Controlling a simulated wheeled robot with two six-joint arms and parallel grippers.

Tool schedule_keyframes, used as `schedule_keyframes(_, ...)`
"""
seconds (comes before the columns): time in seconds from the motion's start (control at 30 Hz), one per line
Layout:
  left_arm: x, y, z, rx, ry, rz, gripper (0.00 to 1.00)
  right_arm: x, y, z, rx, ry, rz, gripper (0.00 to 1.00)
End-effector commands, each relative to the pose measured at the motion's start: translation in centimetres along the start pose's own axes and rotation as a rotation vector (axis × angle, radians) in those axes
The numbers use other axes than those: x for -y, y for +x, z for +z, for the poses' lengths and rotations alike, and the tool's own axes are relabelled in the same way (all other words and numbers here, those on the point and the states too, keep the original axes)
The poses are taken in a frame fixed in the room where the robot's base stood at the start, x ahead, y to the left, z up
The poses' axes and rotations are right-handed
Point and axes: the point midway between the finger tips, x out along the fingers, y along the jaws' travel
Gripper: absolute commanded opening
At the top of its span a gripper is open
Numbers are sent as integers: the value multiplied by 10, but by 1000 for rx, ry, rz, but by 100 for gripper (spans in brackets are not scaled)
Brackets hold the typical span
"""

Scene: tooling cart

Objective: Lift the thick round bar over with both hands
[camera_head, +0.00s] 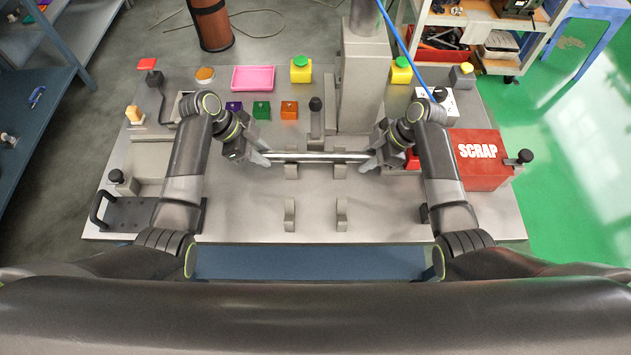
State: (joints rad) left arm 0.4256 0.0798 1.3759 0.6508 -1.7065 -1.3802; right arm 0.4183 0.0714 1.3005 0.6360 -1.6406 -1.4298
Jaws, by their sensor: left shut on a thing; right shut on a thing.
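A thick, shiny round bar (316,157) lies crosswise in the middle of the grey cart top. My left gripper (264,158) is shut on its left end, and my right gripper (368,163) is shut on its right end. The bar looks level. It passes over a rear pair of grey cradles, left (291,171) and right (339,171); I cannot tell whether it touches them. A front pair of cradles, left (289,214) and right (341,214), stands empty nearer to me.
A grey column (361,85) stands behind the bar. Purple, green and orange blocks (289,110) and a pink tray (253,78) are at the back left. A red SCRAP box (480,160) is at the right. The cart top (315,228) near the front is clear.

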Motion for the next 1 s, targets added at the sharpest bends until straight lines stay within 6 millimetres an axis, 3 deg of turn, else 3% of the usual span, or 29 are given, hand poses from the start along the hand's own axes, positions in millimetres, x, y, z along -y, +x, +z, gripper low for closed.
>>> schedule_keyframes(0.47, -1, 2, -1, -2, 1, 3, 0, 0, 2, -2, -7, 0, -2, 0)
schedule_keyframes(0.5, -1, 2, 0, -2, 1, 3, 28, 1, 2, -2, -7, 0, -2, 0)
schedule_keyframes(0.6, -1, 2, 0, -1, 0, 3, 42, 1, 2, -2, -7, 0, -3, 0)
schedule_keyframes(0.67, -1, 2, 0, -1, 0, 3, 49, 1, 2, -2, -7, 0, -3, 0)
schedule_keyframes(0.87, -1, 1, 0, 0, -1, 2, 50, 1, 2, -1, -5, 1, -4, 0)
schedule_keyframes(0.9, -2, 3, 5, 8, -7, 7, 50, 1, 3, 0, -5, 1, -4, 30)
schedule_keyframes(1.0, -2, 3, 4, 6, -5, 6, 50, 1, 2, 0, -4, 1, -4, 43)
